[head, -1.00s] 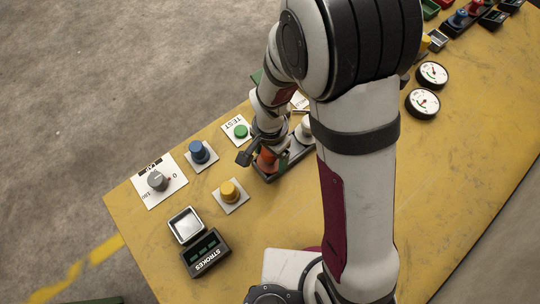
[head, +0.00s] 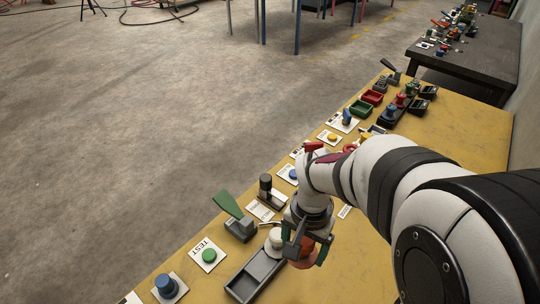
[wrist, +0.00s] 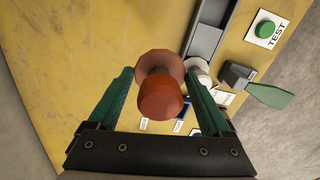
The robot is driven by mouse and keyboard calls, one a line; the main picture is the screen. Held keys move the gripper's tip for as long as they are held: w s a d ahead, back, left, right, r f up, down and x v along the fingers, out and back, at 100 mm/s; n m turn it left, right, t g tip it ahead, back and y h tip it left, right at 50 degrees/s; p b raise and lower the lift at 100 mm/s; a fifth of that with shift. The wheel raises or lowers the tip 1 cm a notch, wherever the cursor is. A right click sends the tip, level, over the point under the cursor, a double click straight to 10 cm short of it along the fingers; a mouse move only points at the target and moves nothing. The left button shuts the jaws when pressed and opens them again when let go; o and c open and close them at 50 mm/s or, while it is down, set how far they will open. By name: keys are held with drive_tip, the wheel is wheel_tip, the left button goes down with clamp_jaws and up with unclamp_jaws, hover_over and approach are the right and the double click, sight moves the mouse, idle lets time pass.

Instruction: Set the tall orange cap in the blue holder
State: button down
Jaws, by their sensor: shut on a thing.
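My gripper (head: 306,250) is shut on an orange flanged cap (head: 301,262). In the wrist view, the cap (wrist: 162,95) sits between the two green fingers of my gripper (wrist: 160,74), its round flange facing away from the camera. The cap is beside the dark grey tray (head: 243,285) and appears raised above the table. A white cap (head: 275,238) stands at one end of that tray. A small blue piece (wrist: 187,105) shows partly behind the cap in the wrist view; I cannot tell whether it is the blue holder.
A lever with a green handle (head: 227,206), a green TEST button (head: 208,255) and a blue button (head: 166,285) stand near the tray. Red (head: 372,97) and green (head: 361,107) trays lie farther along the yellow bench. My arm hides much of the bench's right side.

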drive_tip(key=w+d, duration=1)
drive_tip(key=d, duration=0.4)
drive_tip(key=w+a+f, duration=0.2)
drive_tip(key=a+f, duration=0.1)
drive_tip(key=w+a+f, duration=0.2)
drive_tip(key=a+f, duration=0.1)
drive_tip(key=w+a+f, duration=0.2)
drive_tip(key=a+f, duration=0.1)
drive_tip(key=shift+w+a+f, duration=0.2)
drive_tip(key=shift+w+f, duration=0.1)
drive_tip(key=shift+f, duration=0.5)
drive_tip(key=shift+f, duration=0.25)
